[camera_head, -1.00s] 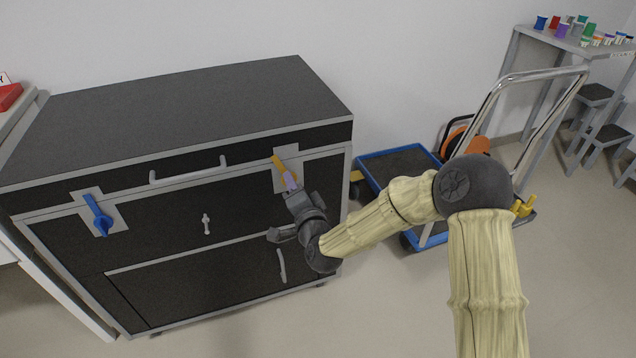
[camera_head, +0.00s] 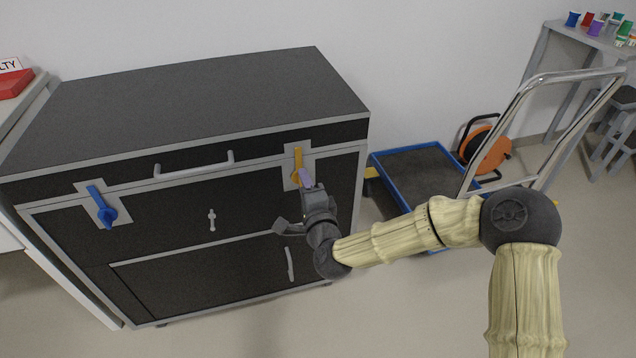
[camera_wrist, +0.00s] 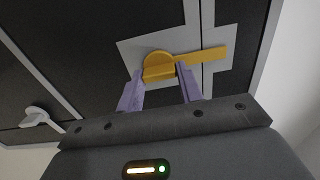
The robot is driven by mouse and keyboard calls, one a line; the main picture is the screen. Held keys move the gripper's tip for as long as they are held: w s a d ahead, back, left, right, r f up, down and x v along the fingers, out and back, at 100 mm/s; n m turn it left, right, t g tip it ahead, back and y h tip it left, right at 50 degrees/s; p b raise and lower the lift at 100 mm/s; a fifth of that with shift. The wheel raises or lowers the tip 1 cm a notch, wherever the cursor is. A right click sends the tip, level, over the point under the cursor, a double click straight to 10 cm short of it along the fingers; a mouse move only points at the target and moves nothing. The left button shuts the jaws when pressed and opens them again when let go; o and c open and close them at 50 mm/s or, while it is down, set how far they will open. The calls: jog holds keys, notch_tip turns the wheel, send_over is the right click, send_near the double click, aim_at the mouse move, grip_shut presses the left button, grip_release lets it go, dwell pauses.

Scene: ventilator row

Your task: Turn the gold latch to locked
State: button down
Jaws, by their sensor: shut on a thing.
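The gold latch (camera_head: 298,158) is on the front right of a black cabinet (camera_head: 200,90), on a pale plate. Its arm points almost straight up across the seam below the lid. In the wrist view the gold latch (camera_wrist: 160,62) has a round hub, and its arm crosses the seam onto the second plate piece. My gripper (camera_head: 306,180) is at the hub end. In the wrist view the purple fingers of my gripper (camera_wrist: 160,80) stand on either side of the hub's raised grip. The exact finger contact is partly hidden.
A blue latch (camera_head: 103,205) is on the cabinet's front left, its arm up and slightly left. Grey handles (camera_head: 195,167) stick out from the front. A blue-edged trolley (camera_head: 420,170) and an orange reel (camera_head: 488,150) stand to the right. The floor in front is clear.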

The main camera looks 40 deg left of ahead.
jog(key=shift+w+d, duration=0.1)
jog(key=shift+w, duration=0.2)
jog(key=c, duration=0.9)
grip_release()
jog(key=shift+s, duration=0.1)
jog(key=p+v, duration=0.3)
jog(key=v, duration=1.4)
jog(key=shift+s, duration=0.2)
